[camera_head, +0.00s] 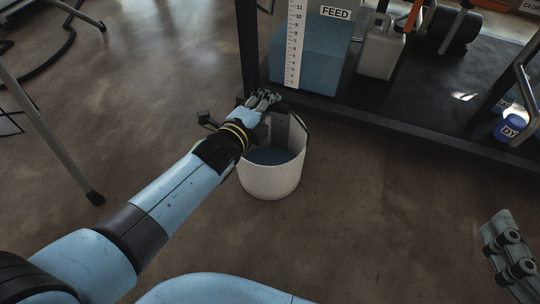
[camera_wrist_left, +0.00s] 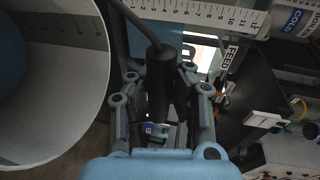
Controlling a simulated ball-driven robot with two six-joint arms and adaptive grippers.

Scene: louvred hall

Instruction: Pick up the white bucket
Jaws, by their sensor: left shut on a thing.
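The white bucket (camera_head: 270,182) is upright in the middle of the head view, with blue liquid (camera_head: 268,156) inside and a dark scale strip on its inner wall. It fills the left side of the left wrist view (camera_wrist_left: 72,92). My left gripper (camera_head: 262,101) is at the bucket's far rim. In the left wrist view its fingers (camera_wrist_left: 160,82) are shut around the dark grip of the bucket's handle (camera_wrist_left: 156,62). I cannot tell whether the bucket touches the floor. My right gripper (camera_head: 509,256) shows only partly at the lower right; its opening is unclear.
A dark-framed rack (camera_head: 420,133) stands just behind the bucket. It holds a blue FEED tank (camera_head: 322,55), a pale jug (camera_head: 380,52) and a blue-capped container (camera_head: 510,128). A metal stand leg (camera_head: 50,135) is at left. The floor right of the bucket is clear.

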